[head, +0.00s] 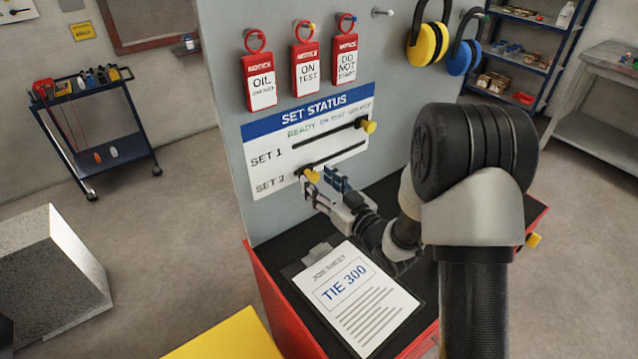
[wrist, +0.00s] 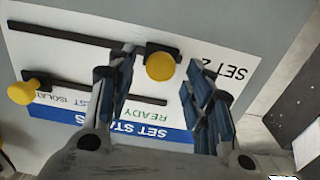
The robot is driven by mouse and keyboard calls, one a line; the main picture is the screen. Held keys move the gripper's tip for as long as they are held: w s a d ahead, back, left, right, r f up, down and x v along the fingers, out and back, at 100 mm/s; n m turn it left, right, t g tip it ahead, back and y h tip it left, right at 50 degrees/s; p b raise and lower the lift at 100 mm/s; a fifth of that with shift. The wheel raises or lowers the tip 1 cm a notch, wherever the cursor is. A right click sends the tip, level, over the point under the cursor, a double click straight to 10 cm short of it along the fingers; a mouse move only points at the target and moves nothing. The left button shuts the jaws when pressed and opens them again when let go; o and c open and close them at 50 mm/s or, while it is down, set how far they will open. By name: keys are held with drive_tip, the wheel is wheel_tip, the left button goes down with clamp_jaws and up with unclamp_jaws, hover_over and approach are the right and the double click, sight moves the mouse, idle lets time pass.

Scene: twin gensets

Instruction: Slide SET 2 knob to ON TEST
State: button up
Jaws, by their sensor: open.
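The SET STATUS board (head: 262,178) is on the grey panel, with a dark slot for each set. The yellow SET 2 knob (head: 312,175) is at the left end of the lower slot, on the READY side. My gripper (head: 328,184) is open at this knob. In the wrist view, which shows the board upside down, the SET 2 knob (wrist: 160,66) appears between the two fingertips of my gripper (wrist: 162,68), with a visible gap on each side. Contact is not visible. The ON TEST heading is partly hidden by a finger in the wrist view.
The yellow SET 1 knob (head: 369,126) is at the right end of the upper slot. Red tags, including ON TEST (head: 307,72), hang above the board. A job sheet (head: 360,300) lies on the black bench top below. Ear defenders (head: 428,46) hang at right.

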drive_tip(key=shift+w+a, duration=0.25)
drive_tip(key=shift+w, duration=0.05)
drive_tip(key=shift+c, duration=0.2)
clamp_jaws()
idle(0.3)
drive_tip(key=shift+d, duration=0.1)
